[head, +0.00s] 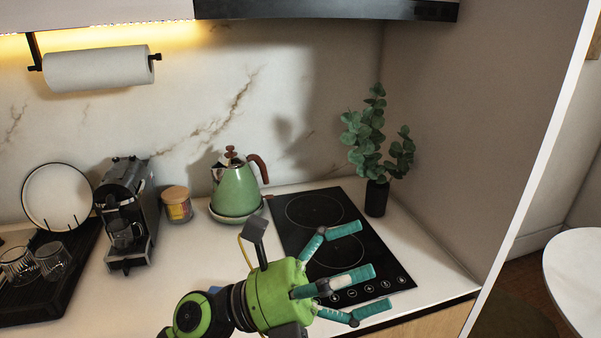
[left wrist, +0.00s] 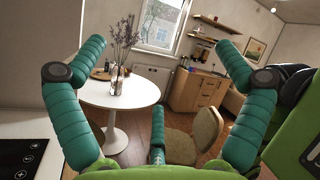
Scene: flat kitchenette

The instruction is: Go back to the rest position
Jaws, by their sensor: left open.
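My left gripper (head: 352,272) is green with teal fingers. In the left wrist view the open fingers (left wrist: 155,85) frame the room beyond, with a round white table (left wrist: 118,98) in the background. The lower part of my left arm is cut off by the head view's bottom edge. My right gripper is in neither view.
The black cooktop (head: 300,236) lies on the white counter (head: 205,262). A green kettle (head: 236,190), a jar (head: 177,205), a coffee machine (head: 128,212), a dark tray (head: 70,290) with glasses and a potted plant (head: 376,197) stand around it. A wall closes the right side.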

